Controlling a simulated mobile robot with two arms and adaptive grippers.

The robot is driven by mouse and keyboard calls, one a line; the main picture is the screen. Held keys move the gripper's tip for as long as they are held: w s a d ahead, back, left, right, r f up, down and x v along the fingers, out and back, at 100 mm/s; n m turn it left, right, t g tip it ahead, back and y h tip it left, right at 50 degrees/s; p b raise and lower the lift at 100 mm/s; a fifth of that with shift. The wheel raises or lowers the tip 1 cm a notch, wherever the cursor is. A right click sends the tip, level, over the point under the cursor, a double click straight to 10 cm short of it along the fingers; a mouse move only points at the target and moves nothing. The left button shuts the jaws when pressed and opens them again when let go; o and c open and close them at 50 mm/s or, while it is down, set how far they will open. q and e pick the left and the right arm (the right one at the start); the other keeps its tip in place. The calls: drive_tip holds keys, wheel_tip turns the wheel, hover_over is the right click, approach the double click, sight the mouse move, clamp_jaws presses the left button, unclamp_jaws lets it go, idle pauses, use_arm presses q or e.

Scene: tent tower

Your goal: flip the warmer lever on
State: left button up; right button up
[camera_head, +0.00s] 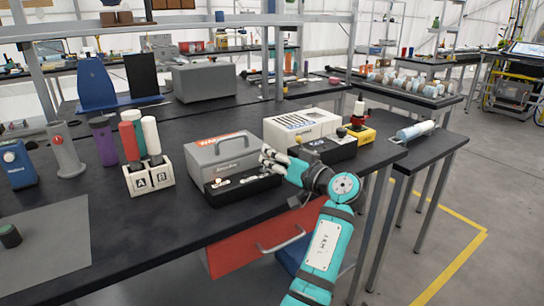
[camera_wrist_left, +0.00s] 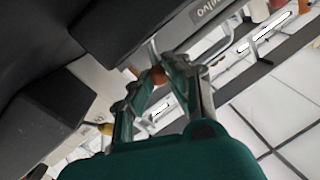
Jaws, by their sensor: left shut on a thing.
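The warmer appears to be the grey box (camera_head: 222,156) with a red-lettered label and a top handle, in the middle of the bench in the head view. A low black panel (camera_head: 240,189) with small controls lies along its front. My left gripper (camera_head: 270,158) is at the box's right front corner, above the panel's right end. In the left wrist view, its fingers (camera_wrist_left: 160,82) are closed around a small orange-brown knob, which looks like the warmer lever's end (camera_wrist_left: 158,75). The lever's shaft is mostly hidden by the fingers. My right gripper is not in view.
A white vented box (camera_head: 303,124) with a black front unit (camera_head: 326,149) stands just right of my gripper. A yellow device (camera_head: 359,134) is beyond it. A white holder marked A and B (camera_head: 149,179) with upright tubes stands to the left. The front bench top is mostly clear.

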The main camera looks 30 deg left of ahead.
use_arm(q)
clamp_jaws()
drive_tip(key=shift+w+f+m, duration=0.1)
drive_tip(key=shift+w+m, duration=0.05)
drive_tip(key=shift+m, duration=0.45)
drive_tip(key=o, duration=0.8)
unclamp_jaws()
wheel_tip(320, 180, up, 10)
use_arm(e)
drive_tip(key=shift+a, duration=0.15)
use_arm(q)
drive_tip(key=shift+d, duration=0.1)
